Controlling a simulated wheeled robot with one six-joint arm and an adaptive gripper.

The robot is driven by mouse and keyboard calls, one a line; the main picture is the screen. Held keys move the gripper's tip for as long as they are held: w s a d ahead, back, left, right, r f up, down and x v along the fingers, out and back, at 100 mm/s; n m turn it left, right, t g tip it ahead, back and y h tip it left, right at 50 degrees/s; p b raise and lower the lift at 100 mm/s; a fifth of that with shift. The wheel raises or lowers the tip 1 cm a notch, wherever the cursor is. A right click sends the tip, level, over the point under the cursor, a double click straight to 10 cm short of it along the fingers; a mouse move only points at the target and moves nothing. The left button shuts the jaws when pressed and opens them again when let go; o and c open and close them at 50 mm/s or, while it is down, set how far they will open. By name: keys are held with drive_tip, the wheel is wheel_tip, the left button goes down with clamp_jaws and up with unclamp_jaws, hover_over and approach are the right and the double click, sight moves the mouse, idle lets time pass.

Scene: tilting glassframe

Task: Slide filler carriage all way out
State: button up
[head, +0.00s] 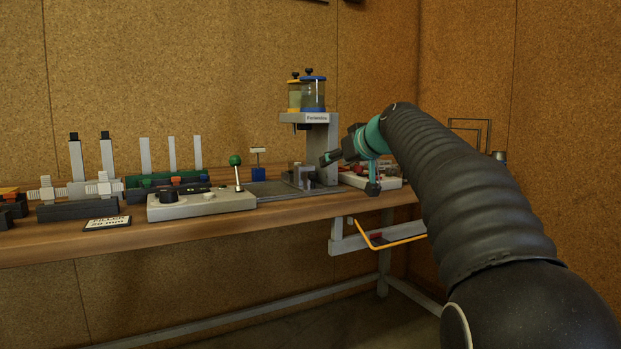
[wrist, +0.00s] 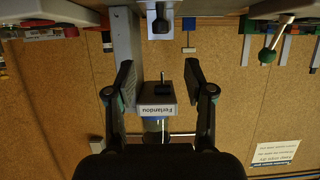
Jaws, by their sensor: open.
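The filler (head: 318,140) stands on the bench as a grey column with a labelled head; two jars with yellow and blue lids (head: 313,95) sit on top. Its labelled head (wrist: 157,104) appears upside down in the wrist view, between my finger outlines. A grey block at the column's foot (head: 303,177) sits by a flat grey plate (head: 270,188); I cannot tell for sure which part is the carriage. My gripper (head: 350,172) is open, in front of and right of the column. In the wrist view its fingers (wrist: 160,85) are wide apart with nothing held.
A grey control box (head: 200,204) with a black knob and a green-balled lever (head: 236,175) stands left of the filler. Fixtures with white uprights (head: 107,155) fill the left bench. A yellow-orange handle (head: 385,243) hangs below the bench's front edge (head: 150,238).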

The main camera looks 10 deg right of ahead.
sight(313, 173)
drive_tip(key=p+x, duration=0.1)
drive_tip(key=x, duration=1.2)
drive_tip(key=shift+w+a+f+p, duration=0.1)
drive_tip(key=shift+f+p, duration=0.05)
drive_tip(key=shift+p, duration=0.2)
drive_tip(key=shift+c, duration=0.2)
clamp_jaws()
